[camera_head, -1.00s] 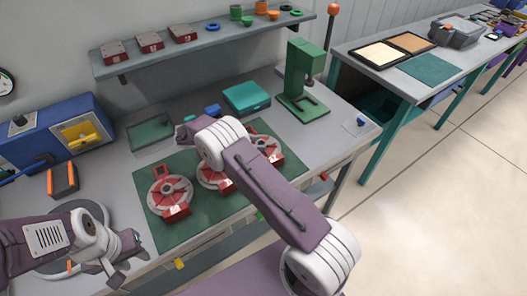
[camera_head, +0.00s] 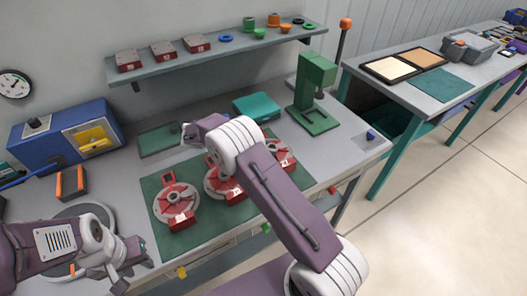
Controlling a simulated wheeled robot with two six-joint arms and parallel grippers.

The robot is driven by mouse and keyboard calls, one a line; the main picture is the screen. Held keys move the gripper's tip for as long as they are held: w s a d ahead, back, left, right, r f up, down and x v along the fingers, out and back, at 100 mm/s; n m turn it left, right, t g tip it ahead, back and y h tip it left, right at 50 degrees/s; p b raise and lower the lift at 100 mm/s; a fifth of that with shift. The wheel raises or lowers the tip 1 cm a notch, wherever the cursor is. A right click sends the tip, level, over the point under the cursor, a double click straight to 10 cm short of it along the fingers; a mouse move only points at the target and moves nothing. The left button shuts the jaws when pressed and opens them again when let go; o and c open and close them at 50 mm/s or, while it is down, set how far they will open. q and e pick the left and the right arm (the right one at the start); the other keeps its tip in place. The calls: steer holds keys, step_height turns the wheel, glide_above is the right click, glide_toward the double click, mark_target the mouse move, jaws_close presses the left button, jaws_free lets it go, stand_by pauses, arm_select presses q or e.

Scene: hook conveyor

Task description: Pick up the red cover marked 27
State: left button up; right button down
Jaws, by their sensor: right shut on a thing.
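Three red covers with pale labels, the left one (camera_head: 128,60), the middle one (camera_head: 163,51) and the right one (camera_head: 195,43), lie on the wall shelf. Their numbers are too small to read. More red parts sit on round grey fixtures on the green mat: left (camera_head: 176,201), middle (camera_head: 222,185), partly hidden by my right arm, and right (camera_head: 281,155). My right gripper (camera_head: 189,134) is above the back of the mat, left of its white wrist. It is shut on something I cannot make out. My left gripper (camera_head: 129,269) is open and empty, low at the bench's front left.
A green press (camera_head: 315,90) stands at the bench's back right, with a teal box (camera_head: 256,106) beside it. A blue machine (camera_head: 62,138) is at the left. The shelf (camera_head: 220,56) overhangs the bench's back. A second bench stands right, across a floor gap.

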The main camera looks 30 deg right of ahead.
steer(key=s+d+r, duration=0.3)
steer(key=s+r, duration=0.3)
steer(key=s, duration=0.4)
steer(key=shift+r+b, duration=0.2)
steer(key=shift+b, duration=0.1)
